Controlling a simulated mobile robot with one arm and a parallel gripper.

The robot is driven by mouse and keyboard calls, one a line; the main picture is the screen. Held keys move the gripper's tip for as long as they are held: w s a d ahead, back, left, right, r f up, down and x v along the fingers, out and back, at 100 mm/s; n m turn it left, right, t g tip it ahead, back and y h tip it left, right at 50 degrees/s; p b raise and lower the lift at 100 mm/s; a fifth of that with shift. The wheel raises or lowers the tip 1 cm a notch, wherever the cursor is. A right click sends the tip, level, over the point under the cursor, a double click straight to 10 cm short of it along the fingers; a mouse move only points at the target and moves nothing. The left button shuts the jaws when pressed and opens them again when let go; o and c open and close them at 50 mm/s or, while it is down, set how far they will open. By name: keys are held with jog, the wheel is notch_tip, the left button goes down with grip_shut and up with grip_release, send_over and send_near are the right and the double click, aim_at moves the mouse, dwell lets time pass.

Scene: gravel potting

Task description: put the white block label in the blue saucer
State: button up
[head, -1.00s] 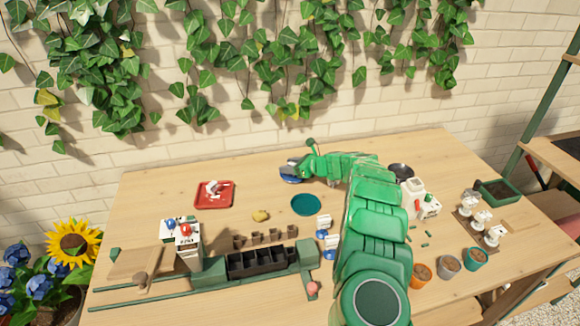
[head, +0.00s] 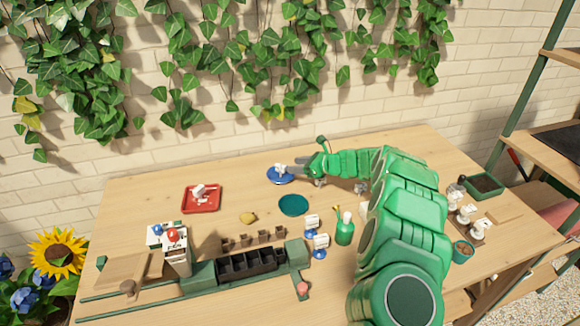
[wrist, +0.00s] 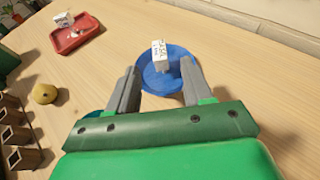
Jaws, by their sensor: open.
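The white block label (wrist: 160,56) stands upright within the rim of the blue saucer (wrist: 154,83) in the wrist view, with dark lettering on its side. In the head view the white block (head: 281,168) shows small on the blue saucer (head: 277,179) at the back of the table. My gripper (wrist: 160,72) is open, with one finger to each side of the block and a gap on both sides. In the head view my gripper (head: 299,171) reaches over the saucer's right side from the right.
A red tray (head: 216,208) with white pieces stands to the left. A teal saucer (head: 293,205) lies in front of the blue one. A yellowish lump (head: 248,217) and a green bottle (head: 344,230) stand nearer.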

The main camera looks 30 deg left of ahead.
jog(key=shift+v, duration=1.1)
